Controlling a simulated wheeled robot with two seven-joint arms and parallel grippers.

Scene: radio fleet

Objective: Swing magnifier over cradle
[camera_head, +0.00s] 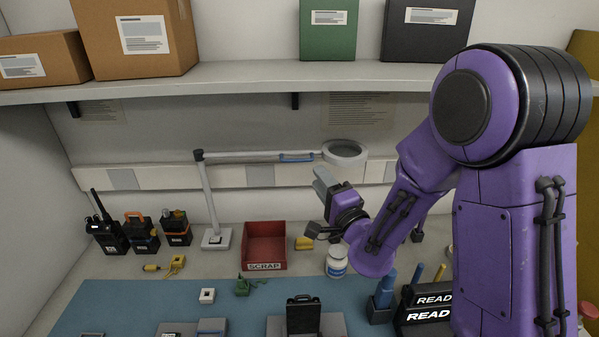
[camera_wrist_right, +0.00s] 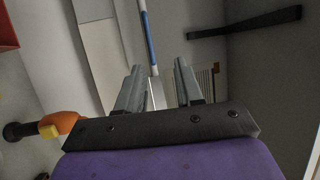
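The magnifier has a white base (camera_head: 216,238), an upright post and a level arm reaching right to a round lens head (camera_head: 345,153). A blue grip (camera_head: 297,157) sits on that arm. My right gripper (camera_head: 318,204) is open and empty, below and in front of the lens head, apart from it. In the right wrist view the blue grip (camera_wrist_right: 150,38) shows beyond the gap between the parted fingers (camera_wrist_right: 158,72). A grey block (camera_head: 330,324) with a black piece on it stands at the front centre; I cannot tell whether it is the cradle. My left gripper is out of view.
Several radios (camera_head: 107,236) stand at the left. A shelf (camera_head: 250,77) with boxes runs above. The blue mat (camera_head: 120,300) has free room at left.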

